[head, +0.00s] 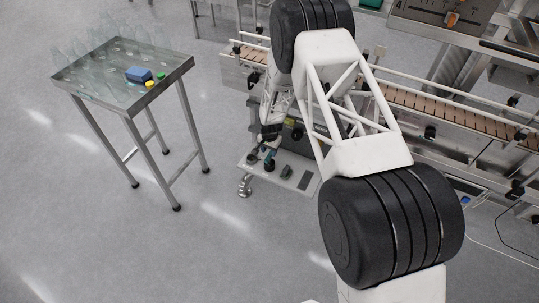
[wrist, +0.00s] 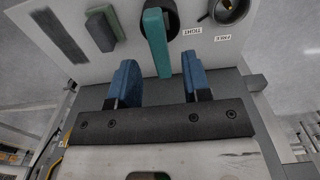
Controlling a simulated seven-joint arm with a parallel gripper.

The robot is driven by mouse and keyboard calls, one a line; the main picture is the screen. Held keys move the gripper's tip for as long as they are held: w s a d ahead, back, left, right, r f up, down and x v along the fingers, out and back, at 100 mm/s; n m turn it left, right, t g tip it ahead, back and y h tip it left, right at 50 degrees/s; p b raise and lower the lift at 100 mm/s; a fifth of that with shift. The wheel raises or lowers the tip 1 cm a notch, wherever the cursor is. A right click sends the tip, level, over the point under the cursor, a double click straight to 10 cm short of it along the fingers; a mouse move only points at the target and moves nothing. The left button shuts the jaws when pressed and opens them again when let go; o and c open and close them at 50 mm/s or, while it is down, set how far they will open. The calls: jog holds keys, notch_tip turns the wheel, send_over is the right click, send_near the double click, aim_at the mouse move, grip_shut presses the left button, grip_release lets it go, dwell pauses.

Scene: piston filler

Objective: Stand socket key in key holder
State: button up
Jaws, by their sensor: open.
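My gripper (wrist: 159,62) is open, with one blue finger pad on each side of a teal bar, which I take to be the socket key (wrist: 157,45). Gaps show between the bar and both pads. The bar's far end overlaps a dark round opening (wrist: 172,8) in the pale plate; whether it sits in it I cannot tell. A second dark round holder with a ring (wrist: 229,9) is to the right. Upside-down labels read TIGHT (wrist: 195,31) and FREE (wrist: 223,38). In the head view my gripper (head: 269,136) is small, above the low plate, its fingers unclear.
The low plate (head: 301,180) is beside the conveyor (head: 430,103). Open floor lies between.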

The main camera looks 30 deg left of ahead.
notch_tip(320, 180, up, 7)
jog(key=shift+f, duration=0.15)
dwell(0.6)
dwell(0.6)
